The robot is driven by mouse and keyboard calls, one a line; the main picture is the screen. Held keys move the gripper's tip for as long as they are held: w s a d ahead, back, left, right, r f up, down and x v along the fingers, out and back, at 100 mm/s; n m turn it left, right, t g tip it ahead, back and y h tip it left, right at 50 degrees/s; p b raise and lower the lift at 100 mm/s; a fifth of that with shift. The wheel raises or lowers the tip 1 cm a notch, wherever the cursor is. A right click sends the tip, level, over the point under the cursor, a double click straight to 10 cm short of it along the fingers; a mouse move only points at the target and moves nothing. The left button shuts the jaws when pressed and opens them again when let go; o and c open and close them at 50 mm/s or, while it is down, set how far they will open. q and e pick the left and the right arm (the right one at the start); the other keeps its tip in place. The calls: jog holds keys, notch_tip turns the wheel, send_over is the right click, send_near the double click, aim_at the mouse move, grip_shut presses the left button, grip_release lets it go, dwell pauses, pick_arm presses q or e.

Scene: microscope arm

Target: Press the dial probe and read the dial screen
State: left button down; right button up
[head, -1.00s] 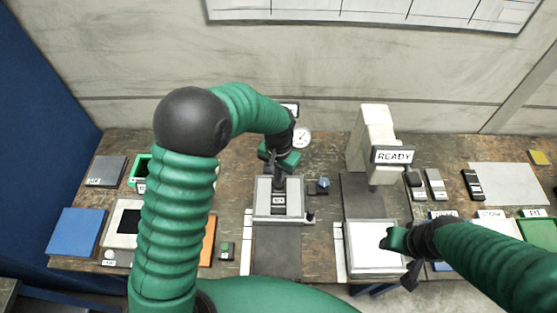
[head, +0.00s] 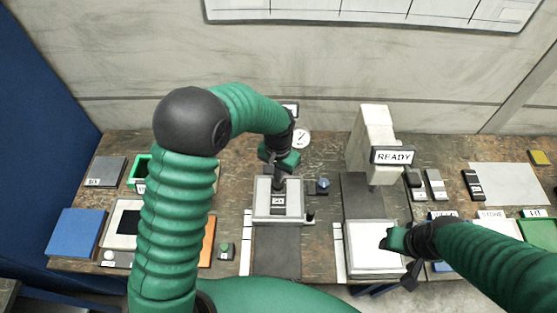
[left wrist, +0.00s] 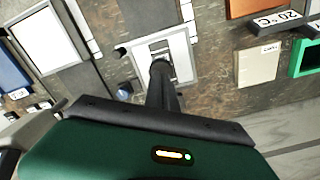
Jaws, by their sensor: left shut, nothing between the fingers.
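A round white dial (head: 301,138) stands at the back of the bench, just right of my left wrist; its reading is too small to make out. A grey fixture (head: 262,211) sits in front of it, with a small dark labelled block on it. My left gripper (head: 278,184) is shut and empty, its fingers pointing down over the fixture. In the left wrist view the dark fingers (left wrist: 160,68) overlap the pale fixture frame (left wrist: 187,40); I cannot tell whether they touch. I cannot make out the probe. My right gripper (head: 384,243) is over the white-topped plate; its jaws are unclear.
A pale machine (head: 372,135) with a READY sign (head: 394,156) stands right of the dial. A blue-topped knob (head: 323,185) is right of the fixture. A blue pad (head: 77,231) lies far left. Labelled blocks and trays crowd the right side.

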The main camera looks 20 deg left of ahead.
pick_arm(q)
jog(key=shift+a, duration=0.1)
dwell(0.3)
jog(key=shift+f, duration=0.3)
jog(key=shift+s+f+b, duration=0.1)
jog(key=shift+f+b, duration=1.6)
jog(key=shift+f, duration=0.6)
notch_tip(320, 180, up, 6)
jog(key=p, duration=0.4)
jog(key=shift+p, duration=0.4)
jog(key=shift+f, duration=0.1)
